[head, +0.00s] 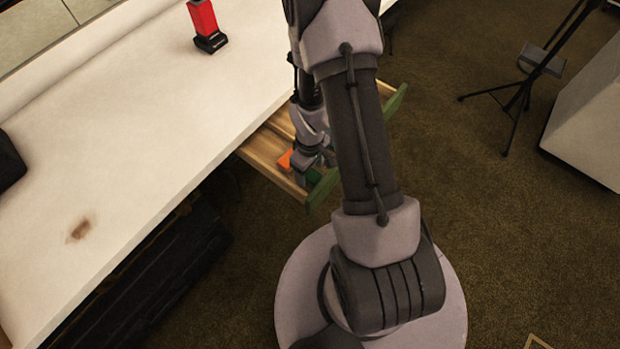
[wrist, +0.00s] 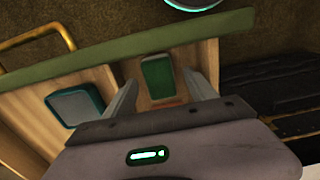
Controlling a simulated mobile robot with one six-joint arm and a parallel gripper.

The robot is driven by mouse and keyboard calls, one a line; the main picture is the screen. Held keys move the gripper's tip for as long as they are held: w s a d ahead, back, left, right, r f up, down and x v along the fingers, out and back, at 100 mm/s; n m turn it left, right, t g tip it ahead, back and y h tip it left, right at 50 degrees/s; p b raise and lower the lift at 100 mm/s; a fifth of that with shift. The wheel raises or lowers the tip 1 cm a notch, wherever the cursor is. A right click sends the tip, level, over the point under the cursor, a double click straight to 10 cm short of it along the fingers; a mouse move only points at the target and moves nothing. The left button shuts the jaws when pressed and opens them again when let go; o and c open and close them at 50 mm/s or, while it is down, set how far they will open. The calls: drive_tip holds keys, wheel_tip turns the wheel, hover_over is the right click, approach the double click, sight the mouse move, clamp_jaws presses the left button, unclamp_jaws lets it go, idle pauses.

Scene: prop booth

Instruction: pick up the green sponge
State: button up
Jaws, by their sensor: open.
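The green sponge (wrist: 158,80) is a dark green block lying in an open wooden drawer (wrist: 205,60). In the wrist view it shows between the two fingers of my gripper (wrist: 157,74). The fingers are spread, one on each side of it; I cannot tell how far above it they are. In the head view my gripper (head: 308,178) is over the drawer (head: 262,152), and my arm hides much of the drawer. A small green patch shows by the gripper there, but I cannot tell if it is the sponge.
A grey block with a teal rim (wrist: 75,105) lies in the drawer, left of the sponge. An orange item (head: 285,160) is in the drawer. The drawer has a green front (head: 324,188). A white table (head: 150,110) bears a red-and-black object (head: 204,22). Carpet lies right.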

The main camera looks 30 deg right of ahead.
sight(310, 173)
clamp_jaws()
wheel_tip(310, 173, up, 10)
drive_tip(key=p, duration=0.5)
